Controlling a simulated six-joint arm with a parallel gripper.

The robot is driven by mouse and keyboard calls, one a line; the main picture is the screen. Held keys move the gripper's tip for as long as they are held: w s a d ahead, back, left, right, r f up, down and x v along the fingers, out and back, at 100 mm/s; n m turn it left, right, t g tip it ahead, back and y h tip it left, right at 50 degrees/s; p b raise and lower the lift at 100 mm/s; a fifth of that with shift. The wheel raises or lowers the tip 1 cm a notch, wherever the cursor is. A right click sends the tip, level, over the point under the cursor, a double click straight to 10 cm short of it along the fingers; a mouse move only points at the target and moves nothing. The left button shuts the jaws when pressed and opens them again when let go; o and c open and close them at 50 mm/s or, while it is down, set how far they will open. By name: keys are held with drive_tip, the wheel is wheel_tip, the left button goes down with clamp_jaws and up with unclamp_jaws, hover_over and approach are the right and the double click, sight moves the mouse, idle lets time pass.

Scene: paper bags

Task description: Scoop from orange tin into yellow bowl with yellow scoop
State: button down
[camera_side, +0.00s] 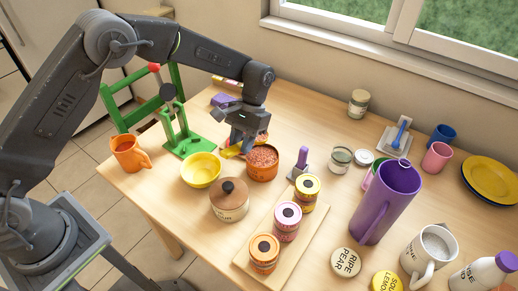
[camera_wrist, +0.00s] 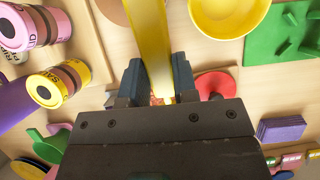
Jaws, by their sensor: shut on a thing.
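The orange tin (camera_side: 263,174) stands on the table, filled with reddish-brown granules. The yellow bowl (camera_side: 201,182) stands just left of it; its inside looks empty. It also shows at the top of the wrist view (camera_wrist: 228,25). My gripper (camera_side: 241,146) is just above the tin's left rim, shut on the yellow scoop (camera_wrist: 152,45). The scoop shows as a long yellow strip between my fingers (camera_wrist: 156,82) in the wrist view. In the side view a yellow part of the scoop (camera_side: 231,152) shows between bowl and tin. I cannot tell whether the scoop carries granules.
A lidded pot (camera_side: 230,206) stands close in front of the bowl and tin. A green stand (camera_side: 182,140) is behind the bowl, and an orange mug (camera_side: 127,154) is at left. A board with several small jars (camera_side: 287,222) and a tall purple pitcher (camera_side: 384,205) are to the right.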

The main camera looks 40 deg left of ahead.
drive_tip(key=w+a+m+t+y, duration=0.1)
drive_tip(key=a+m+t+y, duration=0.3)
drive_tip(key=a+m, duration=1.4)
drive_tip(key=m+t, duration=0.3)
drive_tip(key=m, duration=0.1)
drive_tip(key=shift+t+y, duration=0.4)
drive_tip(key=shift+f, duration=0.15)
drive_tip(key=shift+s+t+y, duration=0.15)
drive_tip(key=shift+s+t, duration=0.3)
drive_tip(key=shift+t, duration=0.5)
drive_tip(key=shift+s+t+y, duration=0.15)
drive_tip(key=shift+s+t, duration=0.25)
drive_tip(key=shift+t, duration=0.55)
